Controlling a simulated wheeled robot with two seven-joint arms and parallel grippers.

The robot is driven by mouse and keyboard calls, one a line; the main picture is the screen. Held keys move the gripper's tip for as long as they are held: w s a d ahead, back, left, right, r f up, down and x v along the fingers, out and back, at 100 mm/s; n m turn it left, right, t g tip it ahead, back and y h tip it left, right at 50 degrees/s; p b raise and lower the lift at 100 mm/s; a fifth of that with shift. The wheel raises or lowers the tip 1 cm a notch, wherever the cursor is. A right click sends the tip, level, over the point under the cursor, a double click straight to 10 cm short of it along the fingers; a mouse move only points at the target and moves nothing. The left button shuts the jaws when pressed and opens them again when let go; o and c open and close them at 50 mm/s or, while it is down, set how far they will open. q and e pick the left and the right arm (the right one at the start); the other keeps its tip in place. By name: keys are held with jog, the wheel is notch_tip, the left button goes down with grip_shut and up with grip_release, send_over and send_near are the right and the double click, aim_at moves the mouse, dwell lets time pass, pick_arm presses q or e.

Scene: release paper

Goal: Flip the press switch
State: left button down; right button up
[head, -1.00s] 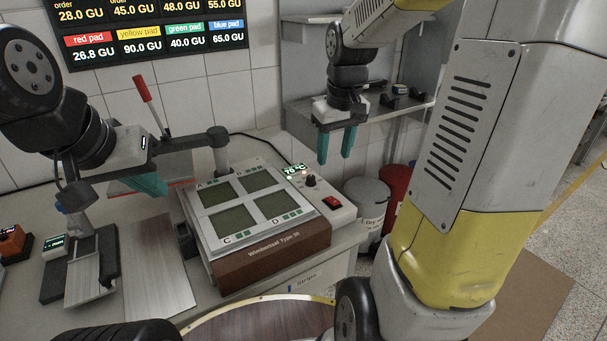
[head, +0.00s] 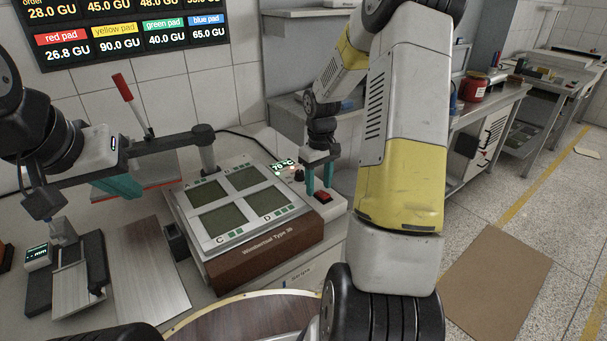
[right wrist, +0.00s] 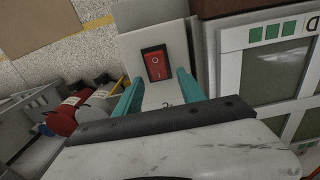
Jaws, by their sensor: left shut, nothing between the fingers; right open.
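The red rocker switch (head: 322,197) sits on the white control strip at the right side of the Wiederbeisel-type press (head: 262,252). In the right wrist view the switch (right wrist: 156,64) shows a red rocker in a black frame. My right gripper (head: 319,192) is open and empty, its teal fingers just behind and around the switch area in the head view. In the right wrist view its fingertips (right wrist: 156,88) lie either side below the switch; contact cannot be told. My left gripper (head: 128,188) is shut and empty, left of the press near the lever.
A temperature display (head: 283,167) and black knob (head: 299,176) are behind the switch. A red-handled lever (head: 124,88) stands at the back left. A metal plate (head: 150,262) lies left of the press.

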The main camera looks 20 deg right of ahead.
jog(key=shift+f, duration=0.4)
grip_shut()
jog(key=shift+s+d+r+t+y, duration=0.1)
jog(key=shift+s+t+y, duration=0.15)
jog(key=shift+t, duration=0.35)
jog(key=shift+s+d+r+t+y, duration=0.1)
jog(key=shift+s+t+y, duration=0.1)
jog(key=shift+t, duration=0.4)
jog(key=shift+s+t+y, duration=0.1)
jog(key=shift+t+y, duration=0.15)
jog(key=shift+t, duration=0.65)
jog(key=shift+r, duration=0.1)
